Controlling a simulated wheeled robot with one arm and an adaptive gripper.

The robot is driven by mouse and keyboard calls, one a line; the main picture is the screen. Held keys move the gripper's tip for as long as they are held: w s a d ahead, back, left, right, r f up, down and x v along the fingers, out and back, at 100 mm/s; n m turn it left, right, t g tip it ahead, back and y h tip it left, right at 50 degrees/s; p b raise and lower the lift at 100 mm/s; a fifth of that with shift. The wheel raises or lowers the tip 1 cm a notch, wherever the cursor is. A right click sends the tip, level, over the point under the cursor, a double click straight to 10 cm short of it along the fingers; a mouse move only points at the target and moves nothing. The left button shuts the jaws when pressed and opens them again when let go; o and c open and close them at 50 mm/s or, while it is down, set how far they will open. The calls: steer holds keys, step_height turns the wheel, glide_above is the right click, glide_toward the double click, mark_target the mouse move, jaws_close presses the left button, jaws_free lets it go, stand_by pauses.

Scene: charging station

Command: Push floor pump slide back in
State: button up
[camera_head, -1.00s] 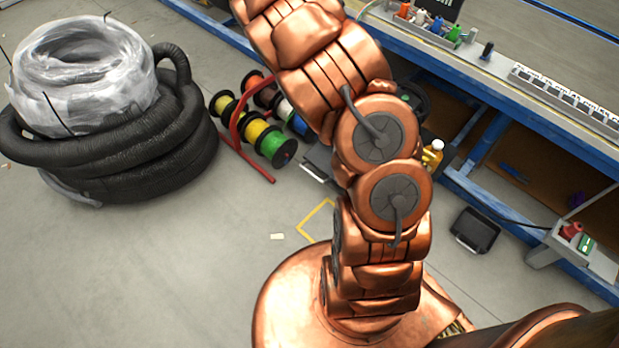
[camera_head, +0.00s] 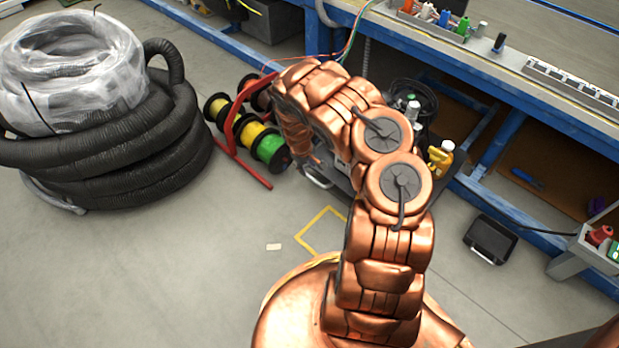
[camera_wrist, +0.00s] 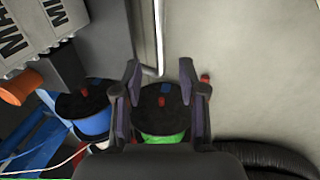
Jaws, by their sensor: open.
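In the head view a dark unit (camera_head: 342,182) with a pale metal handle (camera_head: 316,177) stands on the floor, partly hidden behind my arm. It may be the floor pump; I cannot make out how far its slide is out. In the wrist view my gripper (camera_wrist: 160,68) is open, with nothing between its fingers. A thin pale bar (camera_wrist: 159,35) lies just beyond the fingertips; it looks like the handle. A dark block and a grey box with lettering (camera_wrist: 38,30) and an orange knob (camera_wrist: 20,87) are at upper left. My gripper is not clearly visible in the head view.
Black hose coils (camera_head: 130,165) lie further left. A blue-framed bench (camera_head: 450,60) is behind. Floor at front left is clear.

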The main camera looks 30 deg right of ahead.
mark_target(310, 177)
steer(key=shift+w+d+f+b, duration=0.1)
steer(key=shift+d+f+b, duration=0.1)
steer(key=shift+f+b, duration=0.7)
steer(key=shift+d+f+b, duration=0.25)
steer(key=shift+f+b, duration=0.15)
steer(key=shift+f, duration=0.95)
steer(key=shift+w+d+f+b, duration=0.1)
steer(key=shift+d+f+b, duration=0.1)
steer(key=shift+f+b, duration=0.7)
steer(key=shift+f, duration=0.2)
jaws_close()
